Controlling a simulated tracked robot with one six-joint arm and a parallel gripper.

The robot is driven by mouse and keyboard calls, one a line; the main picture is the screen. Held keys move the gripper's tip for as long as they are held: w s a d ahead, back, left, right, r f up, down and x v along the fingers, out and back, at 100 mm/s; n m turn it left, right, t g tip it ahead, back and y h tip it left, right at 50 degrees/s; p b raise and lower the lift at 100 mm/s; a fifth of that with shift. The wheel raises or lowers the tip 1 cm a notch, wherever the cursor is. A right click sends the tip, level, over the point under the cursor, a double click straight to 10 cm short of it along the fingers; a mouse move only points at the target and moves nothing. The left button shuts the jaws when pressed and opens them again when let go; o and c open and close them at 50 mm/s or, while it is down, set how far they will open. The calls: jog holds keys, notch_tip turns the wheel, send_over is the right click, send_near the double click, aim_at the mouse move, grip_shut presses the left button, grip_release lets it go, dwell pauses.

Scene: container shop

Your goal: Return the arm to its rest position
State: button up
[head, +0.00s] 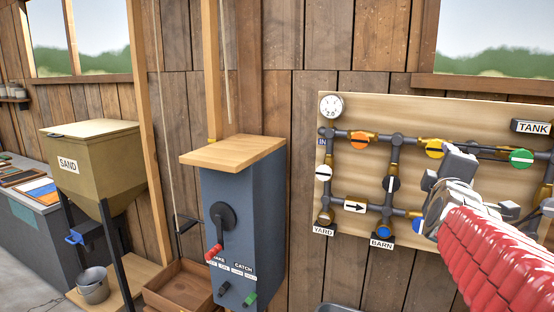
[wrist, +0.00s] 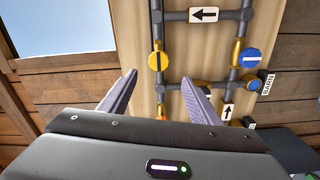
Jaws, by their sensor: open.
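My arm in its red ribbed sleeve reaches in from the lower right of the head view. My gripper (head: 446,172) is in front of the pipe board (head: 280,0) at the right and hides part of its pipes. In the wrist view the two fingers of my gripper (wrist: 159,77) stand apart with nothing between them. Behind them is the board with grey pipes, a yellow round valve (wrist: 158,61) and a blue round valve (wrist: 251,58). I cannot tell how far the fingertips are from the board.
A blue-grey cabinet (head: 243,215) with a crank and levers stands mid-view. Left are a SAND hopper (head: 105,195), a bucket (head: 92,288) and a counter (head: 45,225). Plank wall stands behind.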

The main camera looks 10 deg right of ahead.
jog(key=s+a+f+m+g+y, duration=0.25)
jog(key=a+f+m, duration=0.2)
jog(key=f, duration=0.45)
jog(key=s+a+f+m+g+y, duration=0.1)
jog(key=a+f+m+g+y, duration=0.1)
jog(key=a+f+m+y, duration=0.5)
jog(key=s+a+f+n+g, duration=0.1)
jog(key=s+a+f, duration=0.4)
jog(key=a, duration=0.5)
jog(key=s+a+f+n+g+y, duration=0.1)
jog(key=s+a+f+n+g, duration=0.1)
jog(key=s+a+f, duration=0.4)
jog(key=s+a+g, duration=0.1)
jog(key=s+a, duration=0.2)
jog(key=shift+s+a+f, duration=0.15)
jog(key=shift+s+a, duration=0.2)
jog(key=shift+a, duration=0.05)
jog(key=shift+d+g, duration=0.15)
jog(key=shift+g, duration=0.1)
